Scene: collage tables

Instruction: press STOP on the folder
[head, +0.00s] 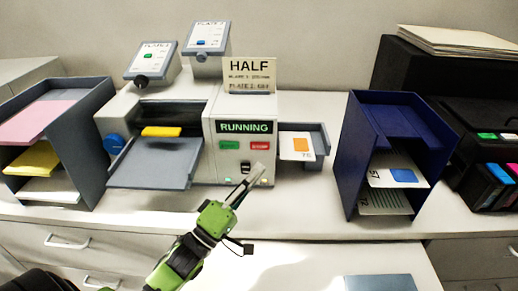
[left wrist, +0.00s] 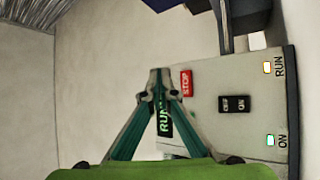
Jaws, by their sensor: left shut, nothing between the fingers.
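The folder (head: 212,105) is a light grey machine mid-table, with a lit green RUNNING display (head: 244,127) on its front panel. Below the display are a green button (head: 229,145) and the red STOP button (head: 260,146). My left gripper (head: 260,169) is shut and empty, its fingertips in front of the panel, a little below STOP in the head view. In the left wrist view the red STOP button (left wrist: 186,83) lies just right of the shut fingertips (left wrist: 158,74), which partly cover the display. Whether they touch the panel I cannot tell. My right gripper is not in view.
A black rocker switch (left wrist: 235,104) and two lit lamps sit on the panel. An output tray (head: 317,153) holds a card at the right. A blue rack (head: 347,155) stands further right, a grey paper rack (head: 92,140) at the left. A HALF sign (head: 249,76) stands on top.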

